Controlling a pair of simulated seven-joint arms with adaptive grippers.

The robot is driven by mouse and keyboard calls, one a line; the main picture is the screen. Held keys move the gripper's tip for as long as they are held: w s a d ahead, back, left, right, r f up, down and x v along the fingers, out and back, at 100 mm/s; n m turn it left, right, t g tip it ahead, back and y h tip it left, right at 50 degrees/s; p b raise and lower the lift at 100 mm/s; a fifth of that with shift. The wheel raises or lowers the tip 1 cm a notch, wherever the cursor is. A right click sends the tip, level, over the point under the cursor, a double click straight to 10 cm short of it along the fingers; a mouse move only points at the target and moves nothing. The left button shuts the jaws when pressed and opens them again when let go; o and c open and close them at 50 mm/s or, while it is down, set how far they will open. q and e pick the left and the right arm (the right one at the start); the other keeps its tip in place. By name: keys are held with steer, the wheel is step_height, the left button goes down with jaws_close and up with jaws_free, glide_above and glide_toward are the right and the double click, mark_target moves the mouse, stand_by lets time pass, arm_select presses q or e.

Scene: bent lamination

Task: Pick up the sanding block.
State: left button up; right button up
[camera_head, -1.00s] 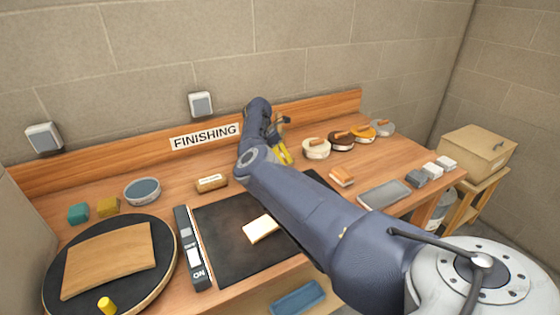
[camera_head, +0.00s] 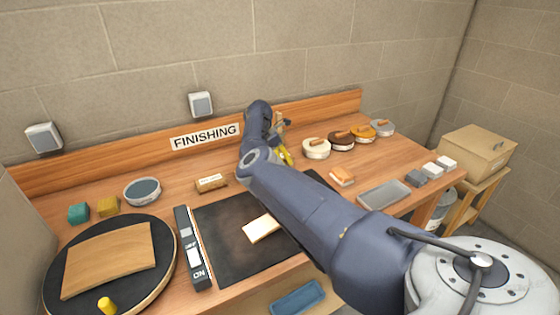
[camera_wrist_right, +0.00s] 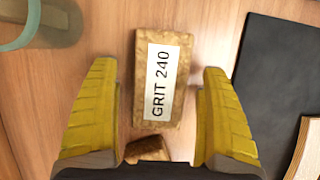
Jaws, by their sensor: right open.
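The sanding block (camera_head: 211,183) is a small brown, cork-like block with a white label, lying on the bench behind the black mat. In the right wrist view the block (camera_wrist_right: 160,80) shows its "GRIT 240" label between and ahead of two yellow fingers. My right gripper (camera_wrist_right: 160,72) is open, with a visible gap on each side of the block. In the head view the right gripper (camera_head: 284,154) is partly hidden behind my right arm, to the right of the block. A second brown piece (camera_wrist_right: 147,149) shows at the lower edge of the wrist view, partly hidden by the gripper.
A round bowl (camera_head: 142,190) stands left of the block. The black mat (camera_head: 230,245) in front holds a pale wooden piece (camera_head: 261,229). Round pads (camera_head: 316,149) line the back right. A turntable (camera_head: 165,270) with a curved board is at left.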

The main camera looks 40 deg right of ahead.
steer(key=shift+c, duration=0.3)
steer(key=c, duration=1.2)
steer(key=shift+r, duration=0.1)
step_height(320, 180, up, 20)
steer(key=shift+r, duration=0.15)
